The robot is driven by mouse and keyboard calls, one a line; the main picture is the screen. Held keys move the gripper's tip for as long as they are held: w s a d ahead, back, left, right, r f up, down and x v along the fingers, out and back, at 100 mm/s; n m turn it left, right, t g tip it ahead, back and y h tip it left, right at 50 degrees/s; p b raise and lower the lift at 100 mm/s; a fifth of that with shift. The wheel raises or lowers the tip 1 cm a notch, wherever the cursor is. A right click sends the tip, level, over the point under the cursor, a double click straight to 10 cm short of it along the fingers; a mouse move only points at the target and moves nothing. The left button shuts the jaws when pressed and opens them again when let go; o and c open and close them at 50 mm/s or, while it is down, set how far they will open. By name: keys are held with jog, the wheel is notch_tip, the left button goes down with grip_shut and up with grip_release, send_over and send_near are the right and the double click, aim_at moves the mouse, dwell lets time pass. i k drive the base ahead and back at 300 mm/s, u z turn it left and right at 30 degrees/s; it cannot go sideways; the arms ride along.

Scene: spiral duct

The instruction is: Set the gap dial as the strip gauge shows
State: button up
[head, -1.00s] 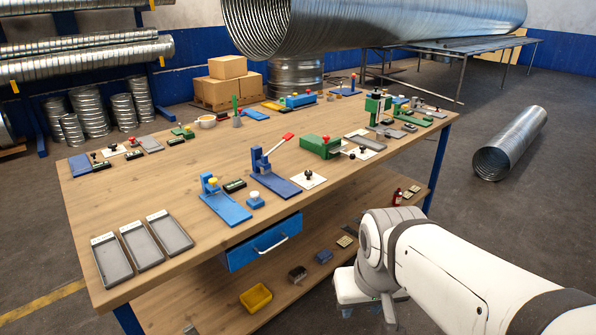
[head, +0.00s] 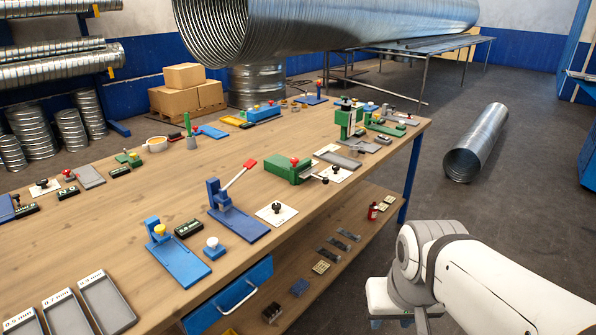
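A white plate with a black knob (head: 276,210) lies on the workbench in front of the blue lever press. A similar plate (head: 336,173) is beside the green machine, and another (head: 44,187) is at the far left. I cannot tell which is the gap dial. Small dark boxes with display-like faces, one beside the blue press (head: 188,228) and one farther left (head: 119,170), are too small to read; I cannot identify the strip gauge. My gripper (head: 391,323) hangs at the bottom edge, off the bench's right side, mostly cut off. Its opening is not clear.
The wooden workbench (head: 130,235) carries a blue lever press (head: 238,222), a green machine (head: 296,171) and a green press (head: 348,120). Labelled grey trays (head: 107,303) stand lower left. A blue drawer (head: 232,294) protrudes slightly. A duct (head: 476,143) lies on the floor, right.

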aim_at(276, 207)
jog(key=z, duration=0.15)
jog(key=i, duration=1.5)
jog(key=u, duration=0.6)
jog(key=k, duration=0.75)
jog(key=u, duration=0.2)
jog(key=i, duration=0.8)
jog(key=z, duration=0.1)
